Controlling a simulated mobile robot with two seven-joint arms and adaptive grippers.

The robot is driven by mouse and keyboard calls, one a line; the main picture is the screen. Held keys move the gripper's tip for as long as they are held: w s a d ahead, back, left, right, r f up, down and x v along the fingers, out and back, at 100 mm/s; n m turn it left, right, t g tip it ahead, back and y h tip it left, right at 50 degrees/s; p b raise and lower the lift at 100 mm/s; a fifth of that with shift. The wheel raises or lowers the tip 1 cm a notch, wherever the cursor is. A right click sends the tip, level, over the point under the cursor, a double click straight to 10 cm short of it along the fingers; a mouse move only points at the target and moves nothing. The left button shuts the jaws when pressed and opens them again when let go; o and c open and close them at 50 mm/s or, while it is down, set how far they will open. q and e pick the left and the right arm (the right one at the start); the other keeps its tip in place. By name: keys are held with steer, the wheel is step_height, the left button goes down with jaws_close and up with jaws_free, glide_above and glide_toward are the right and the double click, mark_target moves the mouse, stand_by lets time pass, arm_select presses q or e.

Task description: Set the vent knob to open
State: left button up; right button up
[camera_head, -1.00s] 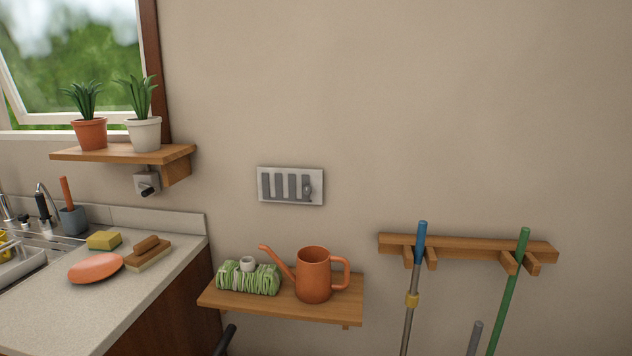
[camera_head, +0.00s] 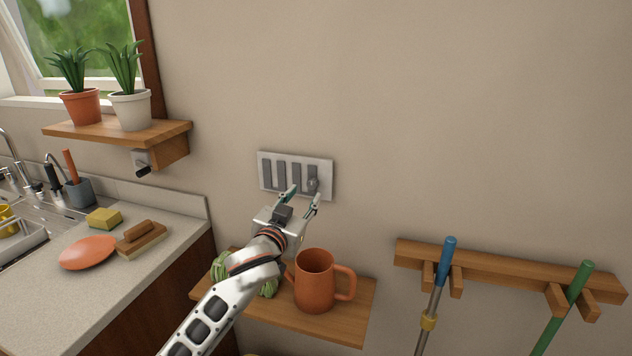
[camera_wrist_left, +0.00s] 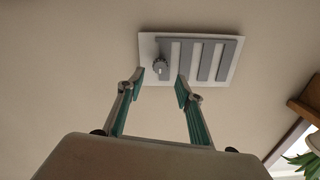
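The vent (camera_head: 268,176) is a pale plate with several grey slots on the wall, and it also shows in the left wrist view (camera_wrist_left: 230,72). Its small round grey knob (camera_head: 312,184) is at the plate's right end in the head view. In the left wrist view the knob (camera_wrist_left: 160,66) is at the left end, ahead of and between the fingertips. My left gripper (camera_head: 302,200) is open and empty, just below the knob; it also shows in the left wrist view (camera_wrist_left: 160,82). I cannot tell the knob's setting. My right gripper is not in view.
A tool rack (camera_head: 500,270) is at right. A shelf with plants (camera_head: 60,130) and a counter (camera_head: 55,295) are at left.

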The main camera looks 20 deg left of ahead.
mark_target(312, 185)
arm_select(q)
steer(key=shift+w+d, duration=0.1)
steer(key=shift+w, duration=3.3)
jaws_close()
